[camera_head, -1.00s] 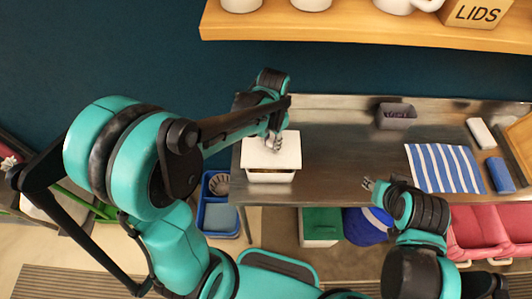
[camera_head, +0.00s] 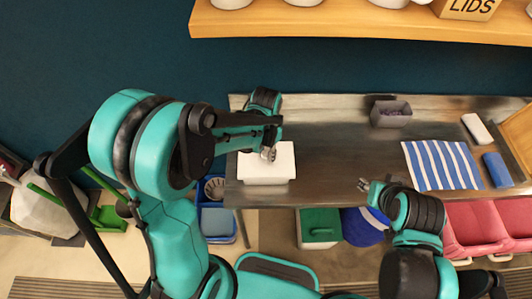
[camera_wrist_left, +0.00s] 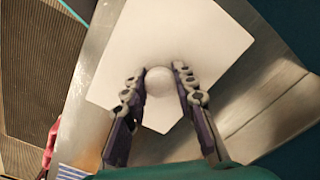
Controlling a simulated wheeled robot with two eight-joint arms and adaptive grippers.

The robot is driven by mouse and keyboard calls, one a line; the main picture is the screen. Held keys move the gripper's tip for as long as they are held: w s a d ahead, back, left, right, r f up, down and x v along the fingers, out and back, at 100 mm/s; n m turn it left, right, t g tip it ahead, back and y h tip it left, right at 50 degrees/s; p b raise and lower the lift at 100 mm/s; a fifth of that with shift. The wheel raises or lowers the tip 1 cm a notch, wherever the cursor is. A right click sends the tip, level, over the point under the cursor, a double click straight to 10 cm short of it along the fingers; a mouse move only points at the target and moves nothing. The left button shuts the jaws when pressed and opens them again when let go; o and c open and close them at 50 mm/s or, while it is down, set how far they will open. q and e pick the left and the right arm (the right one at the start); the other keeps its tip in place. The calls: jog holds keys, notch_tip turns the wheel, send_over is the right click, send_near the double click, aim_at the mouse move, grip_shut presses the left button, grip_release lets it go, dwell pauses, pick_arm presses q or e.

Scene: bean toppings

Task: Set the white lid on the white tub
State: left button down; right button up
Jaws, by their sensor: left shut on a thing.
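The white lid (camera_head: 283,161) lies level over the white tub (camera_head: 266,181) at the left end of the steel counter. No gap shows between them in the head view, though I cannot tell if the rim is fully seated. My left gripper (camera_head: 269,154) is over the lid, shut on its round knob. In the left wrist view the fingers (camera_wrist_left: 161,88) stand on both sides of the knob, with the square lid (camera_wrist_left: 180,45) below; the tub is hidden there. My right gripper (camera_head: 364,185) is at the counter's front edge, away from the lid; its opening is too small to judge.
A grey bin (camera_head: 391,114) stands at the back of the steel counter (camera_head: 335,150). A blue-striped cloth (camera_head: 441,166), a blue item (camera_head: 496,170) and a white block (camera_head: 476,129) lie to the right. A wooden shelf (camera_head: 350,24) runs above. The counter's middle is clear.

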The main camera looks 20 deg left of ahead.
aim_at(266, 154)
pick_arm(q)
jog(key=c, duration=1.2)
grip_release()
jog(key=shift+r, duration=0.1)
jog(key=shift+r+p, duration=0.3)
jog(key=shift+p, duration=0.2)
notch_tip(266, 154, up, 11)
jog(key=p, duration=0.3)
jog(key=s+a+r+n+t, duration=0.2)
jog(key=s+n+t, duration=0.1)
jog(key=s, duration=0.2)
jog(key=s+a+r+n+t, duration=0.2)
jog(key=s+r+t, duration=0.1)
jog(key=s+t, duration=0.1)
jog(key=shift+s+a+n, duration=0.35)
jog(key=shift+s+n, duration=0.05)
jog(key=shift+s, duration=0.25)
jog(key=shift+r, duration=0.1)
